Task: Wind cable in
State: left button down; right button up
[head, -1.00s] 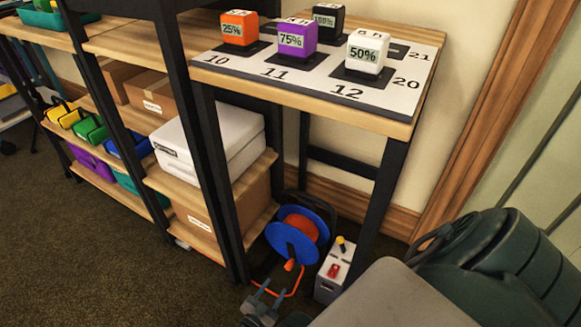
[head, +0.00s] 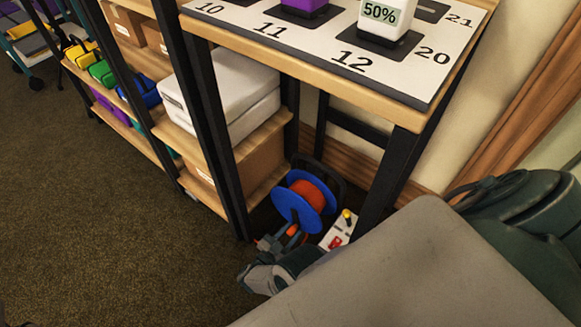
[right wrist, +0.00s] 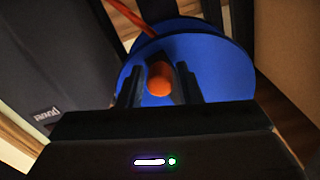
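The cable reel (head: 297,203) has a blue disc and a core of orange cable, and stands on the floor by the shelf legs. It also fills the upper middle of the right wrist view as a blue disc (right wrist: 222,75). Its orange crank knob (right wrist: 160,80) sits between the two fingers of my right gripper (right wrist: 160,88). The fingers are apart, one on each side of the knob; contact is hard to tell. In the head view my right gripper (head: 283,240) is low in front of the reel. Orange cable (right wrist: 122,18) runs off the disc's top. My left gripper is out of view.
A small pale box with a red switch (head: 337,238) stands right of the reel. Black shelf legs (head: 372,187) rise close on both sides. Open carpet (head: 110,220) lies to the left.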

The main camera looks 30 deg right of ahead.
grip_shut()
jog(key=shift+w+a+f+m+b, duration=0.1)
jog(key=shift+w+m+b, duration=0.2)
jog(key=shift+m, duration=0.2)
jog(key=shift+w+m, duration=0.15)
jog(key=shift+m, duration=0.15)
jog(key=shift+o, duration=2)
grip_release()
